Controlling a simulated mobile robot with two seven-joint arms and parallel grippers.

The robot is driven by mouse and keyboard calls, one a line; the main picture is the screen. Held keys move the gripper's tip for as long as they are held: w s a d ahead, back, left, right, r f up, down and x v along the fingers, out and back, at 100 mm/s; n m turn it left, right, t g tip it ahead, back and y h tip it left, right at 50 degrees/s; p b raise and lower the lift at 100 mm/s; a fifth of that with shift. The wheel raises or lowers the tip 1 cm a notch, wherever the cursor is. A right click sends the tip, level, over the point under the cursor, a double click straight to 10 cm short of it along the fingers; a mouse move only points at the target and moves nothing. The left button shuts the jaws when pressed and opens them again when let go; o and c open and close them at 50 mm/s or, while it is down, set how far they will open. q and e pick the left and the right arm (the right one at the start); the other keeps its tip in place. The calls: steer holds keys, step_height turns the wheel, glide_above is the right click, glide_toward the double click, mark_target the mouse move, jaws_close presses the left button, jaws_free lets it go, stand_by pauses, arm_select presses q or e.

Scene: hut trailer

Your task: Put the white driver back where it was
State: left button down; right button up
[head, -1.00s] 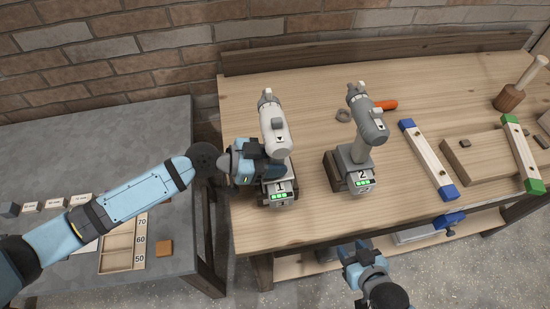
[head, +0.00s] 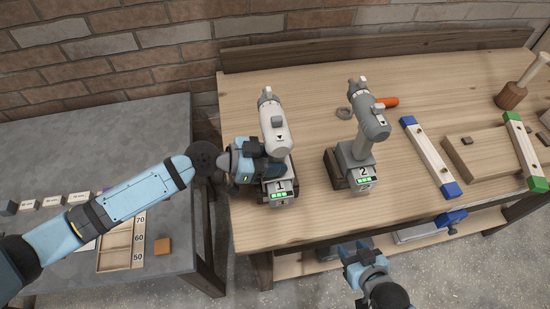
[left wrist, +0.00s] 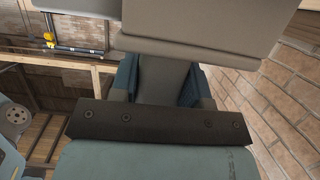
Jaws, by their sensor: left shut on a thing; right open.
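The white driver (head: 274,128) stands upright near the left end of the wooden workbench, on a base marked 1 (head: 281,195) with green lights. My left gripper (head: 268,160) is shut on the white driver's handle, low down near that base. Whether the driver is fully seated there I cannot tell. In the left wrist view the driver's pale body (left wrist: 200,25) fills the top, close to my gripper (left wrist: 165,85). A grey driver (head: 368,125) stands to its right on a base marked 2 (head: 364,182). My right gripper (head: 361,252) is open and empty in front of the bench.
An orange-handled tool (head: 386,103) and a nut (head: 343,113) lie behind the grey driver. A wooden block (head: 490,155) lies between blue-ended (head: 430,158) and green-ended (head: 524,152) bars. A mallet (head: 512,95) stands at back right. A grey table (head: 90,140) is at left.

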arm_select(q)
steer(key=c, duration=0.5)
jaws_free()
steer(key=shift+f, duration=0.1)
steer(key=b+v, duration=0.2)
steer(key=v, duration=0.5)
steer(key=b+v, duration=0.2)
steer(key=v, duration=0.5)
steer(key=shift+d, duration=0.15)
